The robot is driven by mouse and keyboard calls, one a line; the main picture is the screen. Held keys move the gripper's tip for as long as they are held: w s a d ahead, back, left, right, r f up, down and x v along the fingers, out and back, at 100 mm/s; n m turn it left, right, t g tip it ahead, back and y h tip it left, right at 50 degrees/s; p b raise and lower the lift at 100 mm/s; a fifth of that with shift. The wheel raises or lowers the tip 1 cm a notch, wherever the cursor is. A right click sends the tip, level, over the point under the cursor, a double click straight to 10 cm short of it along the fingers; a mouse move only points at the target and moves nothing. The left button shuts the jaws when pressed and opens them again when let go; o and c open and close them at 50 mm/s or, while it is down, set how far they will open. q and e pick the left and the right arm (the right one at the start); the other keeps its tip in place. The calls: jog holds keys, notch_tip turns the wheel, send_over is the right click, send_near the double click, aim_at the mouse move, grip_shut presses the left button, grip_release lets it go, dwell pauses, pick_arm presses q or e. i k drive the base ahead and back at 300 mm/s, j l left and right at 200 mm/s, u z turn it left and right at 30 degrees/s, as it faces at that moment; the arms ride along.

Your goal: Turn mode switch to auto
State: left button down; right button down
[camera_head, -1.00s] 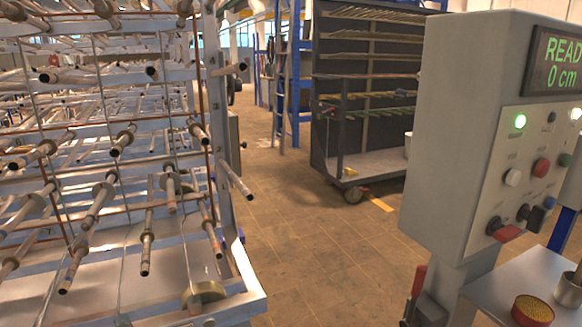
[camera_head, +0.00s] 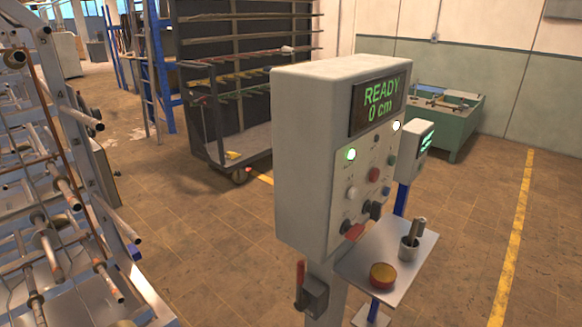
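The grey control box (camera_head: 308,150) stands on a post right of centre, with its panel facing right. Its display (camera_head: 379,104) reads "READY 0 cm" in green. Below are lit lamps, several push buttons and two rotary switches near the bottom: a red-handled one (camera_head: 352,230) at left and a black-handled one (camera_head: 373,209) to its right. The labels are too small to read, so I cannot tell which is the mode switch or its setting. Neither of my grippers is in view.
A red-handled lever box (camera_head: 312,293) sits on the post. A tube rack (camera_head: 60,200) fills the left. Floor at right is clear.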

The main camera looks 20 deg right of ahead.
aim_at(375, 209)
jog(key=z, duration=1.3)
